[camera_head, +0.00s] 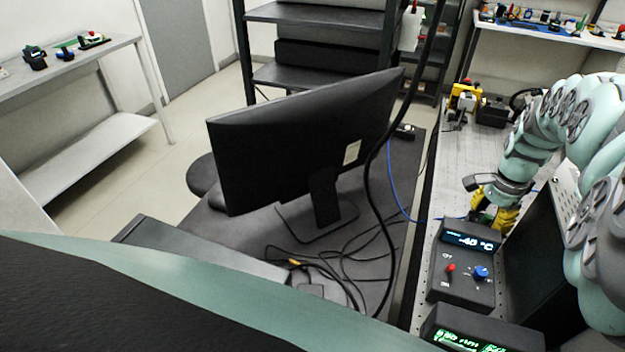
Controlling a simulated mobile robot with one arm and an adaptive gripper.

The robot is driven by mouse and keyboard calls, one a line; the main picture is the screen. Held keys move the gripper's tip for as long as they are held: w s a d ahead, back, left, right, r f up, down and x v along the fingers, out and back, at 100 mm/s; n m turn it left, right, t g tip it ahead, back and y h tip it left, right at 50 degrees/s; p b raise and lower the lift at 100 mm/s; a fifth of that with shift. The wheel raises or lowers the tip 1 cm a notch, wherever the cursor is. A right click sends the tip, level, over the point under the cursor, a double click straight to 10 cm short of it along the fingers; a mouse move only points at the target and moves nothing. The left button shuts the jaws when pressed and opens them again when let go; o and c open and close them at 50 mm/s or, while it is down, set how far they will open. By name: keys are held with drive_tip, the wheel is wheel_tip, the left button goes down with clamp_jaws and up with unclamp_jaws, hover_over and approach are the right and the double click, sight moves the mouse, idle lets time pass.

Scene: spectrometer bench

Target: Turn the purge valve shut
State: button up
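My gripper (488,207) is at the right, low over the bench behind the control box with the blue display. Yellow parts (508,217) show right at its end; I cannot tell whether they belong to the gripper or to something it touches. The fingertips are small and partly hidden behind the control box, so their opening does not show. I cannot make out the purge valve for certain; it may be hidden by my gripper and arm.
The control box (460,290) has a red switch and a blue knob. A box with a green display (470,338) stands in front. A yellow device (464,97) stands farther back on the perforated bench (462,150). A monitor (300,140) and loose cables fill the dark desk at left.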

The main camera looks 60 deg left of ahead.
clamp_jaws()
drive_tip(key=shift+n, duration=0.3)
idle(0.3)
drive_tip(key=n+b, duration=0.1)
drive_tip(key=n, duration=0.1)
drive_tip(key=shift+f+n, duration=0.1)
drive_tip(key=shift+n, duration=0.3)
drive_tip(key=n+b, duration=0.1)
drive_tip(key=n, duration=0.2)
drive_tip(key=shift+n, duration=0.3)
drive_tip(key=n, duration=0.3)
drive_tip(key=shift+n, duration=0.3)
drive_tip(key=shift+n+b, duration=0.45)
drive_tip(key=shift+n, duration=1.25)
